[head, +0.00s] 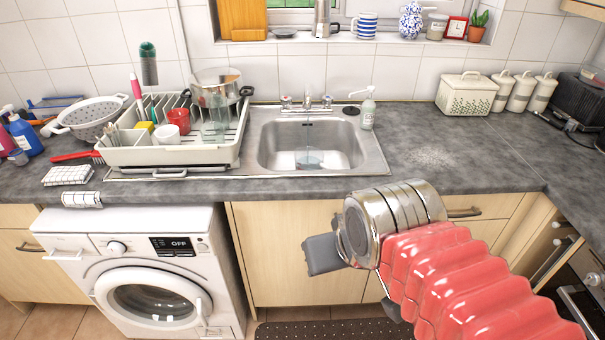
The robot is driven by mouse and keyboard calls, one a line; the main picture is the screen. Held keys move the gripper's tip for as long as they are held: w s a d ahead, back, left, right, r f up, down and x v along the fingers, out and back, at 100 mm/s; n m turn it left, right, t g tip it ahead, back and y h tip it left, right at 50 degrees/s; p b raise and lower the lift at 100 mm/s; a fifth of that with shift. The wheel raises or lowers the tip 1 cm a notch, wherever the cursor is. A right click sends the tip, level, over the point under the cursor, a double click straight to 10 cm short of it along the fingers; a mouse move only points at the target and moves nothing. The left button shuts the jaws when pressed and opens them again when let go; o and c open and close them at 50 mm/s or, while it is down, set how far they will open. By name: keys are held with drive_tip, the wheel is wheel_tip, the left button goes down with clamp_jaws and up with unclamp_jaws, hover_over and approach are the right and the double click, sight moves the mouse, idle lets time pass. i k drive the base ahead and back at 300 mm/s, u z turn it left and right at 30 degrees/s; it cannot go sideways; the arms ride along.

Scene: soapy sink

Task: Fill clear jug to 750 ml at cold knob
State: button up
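A clear, see-through vessel (217,116), possibly the jug, stands at the right end of the dish rack. A small clear, bluish shape (309,158) shows on the sink floor under the spout; I cannot tell whether it is a vessel or water. The chrome tap (307,103) at the sink's back edge has a left knob (286,102) and a right knob (327,101); their markings are too small to read. My gripper (345,275) is in front of the cupboards, below the counter edge and apart from the sink. Its fingers are partly hidden by my wrist.
A soap bottle (367,112) stands right of the tap. The counter right of the sink (430,150) is mostly clear.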

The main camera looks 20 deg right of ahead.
sight(327, 100)
drive_tip(key=z, duration=0.05)
drive_tip(key=i, duration=1)
drive_tip(key=u, duration=0.05)
